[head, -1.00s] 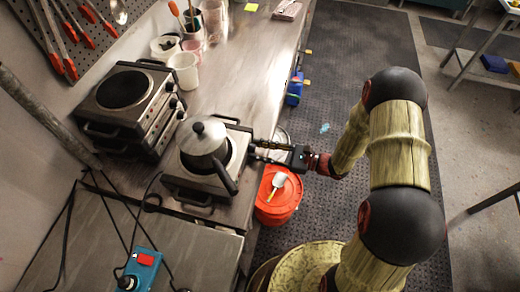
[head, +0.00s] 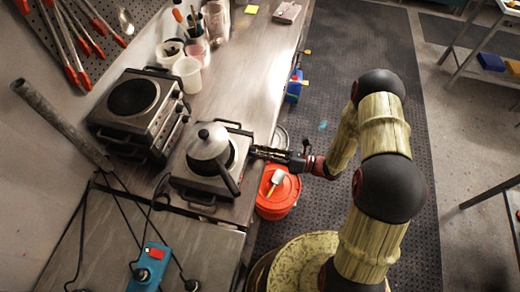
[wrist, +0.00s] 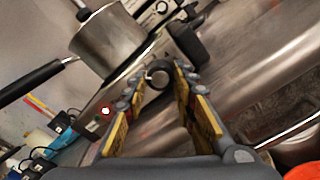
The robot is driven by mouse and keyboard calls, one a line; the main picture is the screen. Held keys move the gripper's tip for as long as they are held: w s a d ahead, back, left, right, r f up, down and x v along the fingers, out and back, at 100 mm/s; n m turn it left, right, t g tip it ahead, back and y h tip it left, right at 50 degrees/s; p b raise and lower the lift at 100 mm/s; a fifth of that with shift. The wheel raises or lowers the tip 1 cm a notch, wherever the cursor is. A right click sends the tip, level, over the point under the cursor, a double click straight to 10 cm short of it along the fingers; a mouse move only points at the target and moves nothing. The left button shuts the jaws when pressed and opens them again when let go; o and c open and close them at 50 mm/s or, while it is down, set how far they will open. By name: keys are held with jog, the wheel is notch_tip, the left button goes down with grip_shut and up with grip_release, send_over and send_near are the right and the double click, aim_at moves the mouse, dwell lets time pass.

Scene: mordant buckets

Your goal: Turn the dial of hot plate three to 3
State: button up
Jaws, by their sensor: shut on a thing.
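A metal hot plate (head: 190,184) stands near the bench's right edge with a lidded silver pot (head: 209,142) on it. Its front panel faces my gripper (head: 253,152). In the wrist view, a round dark dial (wrist: 158,75) with a pale face sits between my fingertips, and my gripper is shut on it. A lit indicator (wrist: 105,111) shows on the panel left of the dial. The pot (wrist: 108,42) is above the panel. The dial's scale and pointer are too small to read, and in the head view my fingers hide the dial.
A stack of hot plates (head: 133,97) stands at the left. The pot's black handle (head: 230,183) points toward the front edge. A red bucket (head: 285,197) with a pale scoop stands below the gripper. A blue box (head: 151,265) with cables lies at the lower left.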

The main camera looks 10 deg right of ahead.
jog(key=m+p, duration=0.3)
jog(key=m, duration=0.3)
jog(key=shift+r, duration=0.1)
jog(key=m+p, duration=0.2)
jog(key=m, duration=0.3)
jog(key=shift+m, duration=0.4)
jog(key=o, duration=1.1)
jog(key=shift+o, duration=0.3)
jog(key=v, duration=0.8)
